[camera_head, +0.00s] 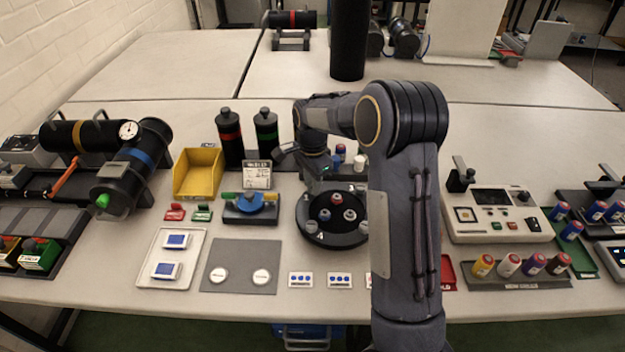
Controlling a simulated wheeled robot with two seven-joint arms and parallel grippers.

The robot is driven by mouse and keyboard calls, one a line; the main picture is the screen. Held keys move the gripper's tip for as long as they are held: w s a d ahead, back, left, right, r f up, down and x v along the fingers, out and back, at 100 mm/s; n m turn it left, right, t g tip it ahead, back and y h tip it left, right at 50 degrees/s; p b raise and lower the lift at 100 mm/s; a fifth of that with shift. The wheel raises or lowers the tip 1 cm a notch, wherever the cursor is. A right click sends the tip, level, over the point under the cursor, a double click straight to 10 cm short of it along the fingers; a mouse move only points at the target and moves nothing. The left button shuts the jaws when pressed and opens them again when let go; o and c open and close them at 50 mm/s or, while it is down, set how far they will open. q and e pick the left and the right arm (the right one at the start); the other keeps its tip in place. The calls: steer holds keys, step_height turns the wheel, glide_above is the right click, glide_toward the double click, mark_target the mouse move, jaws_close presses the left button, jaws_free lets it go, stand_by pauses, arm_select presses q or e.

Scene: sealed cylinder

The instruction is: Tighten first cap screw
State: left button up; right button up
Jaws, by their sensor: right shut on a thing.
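The black round fixture (309,231) stands on the table at the middle. It has a dark recess with several small red, blue and grey parts, and white numbers on its rim. Small grey screw-like parts sit around the rim; I cannot tell which is the first cap screw. My right arm comes up from the bottom and bends left, with its right gripper (322,182) pointing down over the far edge of the fixture. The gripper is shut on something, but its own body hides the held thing. My left gripper is not in view.
A blue-topped black device (250,208) stands left of the fixture, near a yellow bin (197,173) and two dark bottles (230,138). A grey mat (240,280) lies in front. A control box (494,215) and coloured vials (508,264) stand right.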

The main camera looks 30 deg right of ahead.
steer(key=m, duration=0.2)
steer(key=m+p, duration=0.1)
steer(key=shift+w+d+r+m, duration=0.1)
steer(key=shift+w+r+m, duration=0.05)
steer(key=shift+r+m, duration=0.25)
steer(key=m+p, duration=0.1)
steer(key=m, duration=0.2)
steer(key=shift+m+p, duration=0.3)
steer(key=m+p, duration=0.2)
steer(key=m, duration=0.2)
steer(key=shift+m+p, duration=0.6)
steer(key=shift+m, duration=0.6)
steer(key=shift+f, duration=0.1)
steer(key=o, duration=0.8)
steer(key=shift+o, duration=1)
steer(key=shift+f, duration=0.15)
